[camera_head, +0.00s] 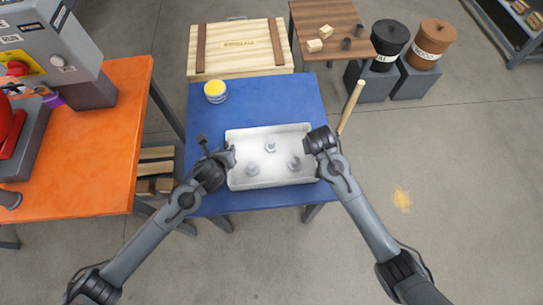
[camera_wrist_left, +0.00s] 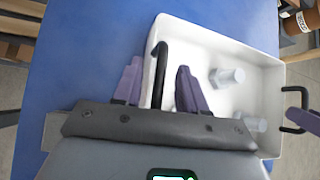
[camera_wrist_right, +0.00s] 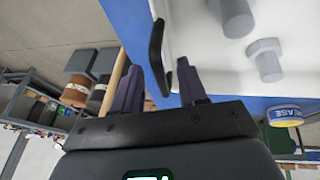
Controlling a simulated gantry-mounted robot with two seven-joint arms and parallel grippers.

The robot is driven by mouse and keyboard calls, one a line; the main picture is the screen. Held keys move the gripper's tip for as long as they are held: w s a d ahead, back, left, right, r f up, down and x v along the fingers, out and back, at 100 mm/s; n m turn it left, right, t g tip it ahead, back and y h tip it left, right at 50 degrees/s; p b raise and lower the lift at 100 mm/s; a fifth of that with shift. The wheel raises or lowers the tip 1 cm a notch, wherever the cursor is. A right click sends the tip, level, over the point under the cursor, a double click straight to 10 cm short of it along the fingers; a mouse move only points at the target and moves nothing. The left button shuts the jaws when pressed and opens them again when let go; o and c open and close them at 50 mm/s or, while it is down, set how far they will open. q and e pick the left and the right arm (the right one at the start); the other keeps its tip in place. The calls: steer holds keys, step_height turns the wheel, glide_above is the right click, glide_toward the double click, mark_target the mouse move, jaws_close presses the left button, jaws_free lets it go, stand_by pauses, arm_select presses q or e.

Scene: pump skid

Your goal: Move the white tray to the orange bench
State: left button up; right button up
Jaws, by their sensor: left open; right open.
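The white tray (camera_head: 272,182) rests on the blue table (camera_head: 258,98) and holds three grey bolts (camera_head: 270,146). It has a black handle at each short end. My left gripper (camera_head: 228,158) is at the tray's left end; in the left wrist view its open fingers (camera_wrist_left: 158,78) stand on either side of the black handle (camera_wrist_left: 158,65). My right gripper (camera_head: 316,147) is at the right end; in the right wrist view its open fingers (camera_wrist_right: 158,80) lie on either side of the other handle (camera_wrist_right: 157,50). The orange bench (camera_head: 100,160) is at the left.
A yellow-lidded tin (camera_head: 215,92) stands on the blue table behind the tray. A grey machine (camera_head: 60,50) occupies the bench's back; its front middle is clear. A gap with wooden pallets (camera_head: 155,170) separates bench and table. A wooden crate (camera_head: 240,48) is behind.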

arm_select(q)
steer(key=shift+w+d+f, duration=0.1)
steer(key=shift+w+f, duration=0.35)
steer(key=shift+w, duration=0.1)
arm_select(e)
steer(key=shift+w+d+f, duration=0.1)
steer(key=shift+w+f, duration=0.2)
steer(key=shift+f, duration=0.3)
arm_select(q)
jaws_close()
arm_select(e)
jaws_close()
